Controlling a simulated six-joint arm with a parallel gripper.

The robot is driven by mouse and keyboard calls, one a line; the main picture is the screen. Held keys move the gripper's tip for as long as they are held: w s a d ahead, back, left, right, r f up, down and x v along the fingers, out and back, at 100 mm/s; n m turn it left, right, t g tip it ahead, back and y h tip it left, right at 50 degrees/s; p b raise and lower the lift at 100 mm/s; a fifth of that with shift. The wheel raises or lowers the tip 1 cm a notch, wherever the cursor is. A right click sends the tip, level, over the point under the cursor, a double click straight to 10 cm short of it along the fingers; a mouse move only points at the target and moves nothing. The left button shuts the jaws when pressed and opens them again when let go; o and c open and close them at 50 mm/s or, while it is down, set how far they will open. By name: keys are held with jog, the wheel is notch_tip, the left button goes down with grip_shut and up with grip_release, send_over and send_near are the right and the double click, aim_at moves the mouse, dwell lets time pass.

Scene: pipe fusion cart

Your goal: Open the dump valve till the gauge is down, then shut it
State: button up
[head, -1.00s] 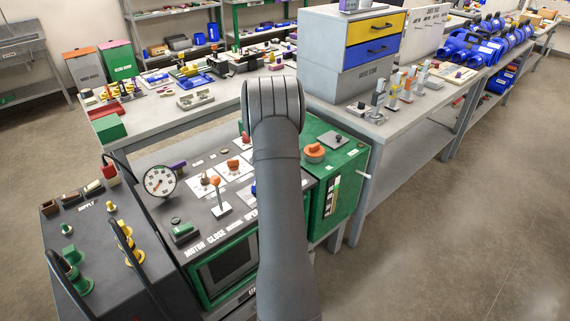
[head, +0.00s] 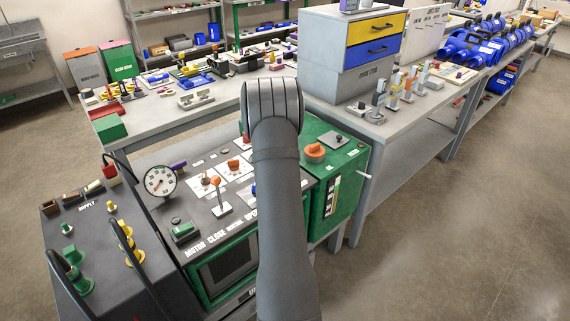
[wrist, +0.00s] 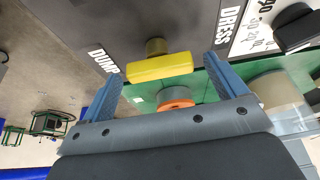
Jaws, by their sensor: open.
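The dump valve's yellow bar handle (wrist: 160,66) sits on a brass-coloured stem beside the DUMP label in the wrist view. My gripper (wrist: 160,76) is open, with one blue-grey finger near each end of the handle. The handle lies crosswise between the fingers, and I see a gap at both sides. The round white gauge (head: 160,182) stands at the left of the dark panel in the head view; its needle is too small to read surely. In the head view my arm hides the gripper and the dump valve.
A round part with an orange ring (wrist: 176,104) lies beyond the handle, close to my fingers. A black knob (wrist: 296,32) is at the upper right. In the head view an upright lever with an orange top (head: 215,182) stands on the panel (head: 195,210).

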jog(key=v, duration=1.7)
jog(key=shift+s+r, duration=0.15)
jog(key=shift+s, duration=0.05)
jog(key=shift+a, duration=0.1)
jog(key=x, duration=1.7)
jog(key=shift+w, duration=0.2)
